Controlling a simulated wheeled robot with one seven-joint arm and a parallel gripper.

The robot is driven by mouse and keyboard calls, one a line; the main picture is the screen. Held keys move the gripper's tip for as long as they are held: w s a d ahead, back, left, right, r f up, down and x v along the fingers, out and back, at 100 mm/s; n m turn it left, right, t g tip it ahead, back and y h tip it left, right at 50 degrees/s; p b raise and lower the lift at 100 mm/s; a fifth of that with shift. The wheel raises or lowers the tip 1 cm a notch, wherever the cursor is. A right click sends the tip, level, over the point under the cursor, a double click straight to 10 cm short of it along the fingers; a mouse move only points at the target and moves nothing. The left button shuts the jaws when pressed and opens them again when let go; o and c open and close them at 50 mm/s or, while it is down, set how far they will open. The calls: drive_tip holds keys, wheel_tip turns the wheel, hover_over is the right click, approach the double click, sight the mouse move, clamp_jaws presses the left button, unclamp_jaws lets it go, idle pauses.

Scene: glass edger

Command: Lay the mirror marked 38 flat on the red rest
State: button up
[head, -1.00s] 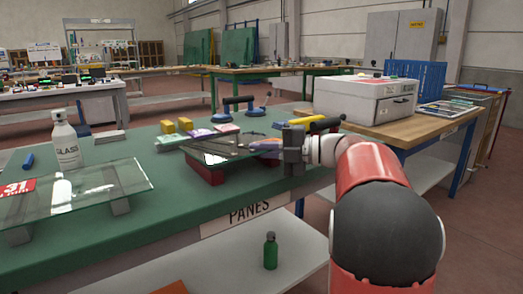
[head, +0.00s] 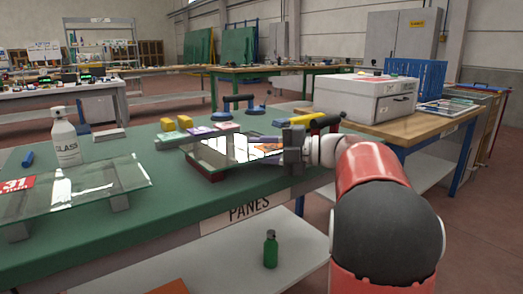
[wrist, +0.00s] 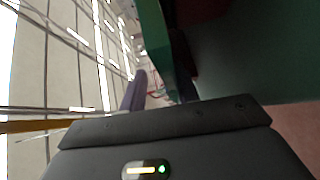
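In the head view a shiny mirror pane (head: 232,151) reaches left from my gripper (head: 287,144) and reflects bright windows. An orange patch shows near its right end. No number can be read on it. My gripper seems shut on the mirror's right edge; the fingertips are too small to see clearly. The mirror is tilted, its face turned toward the head camera, above the dark red rest (head: 200,172). It covers most of the rest, so I cannot tell whether they touch. The wrist view shows a tilted scene and dark gripper parts, with no clear mirror.
A glass pane (head: 105,190) with a red 31 label lies on supports at the left, beside a GLASS spray bottle (head: 65,140). A grey case (head: 365,98) is on the wooden table.

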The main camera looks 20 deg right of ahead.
drive_tip(key=shift+f, duration=0.1)
drive_tip(key=v, duration=0.8)
idle(0.7)
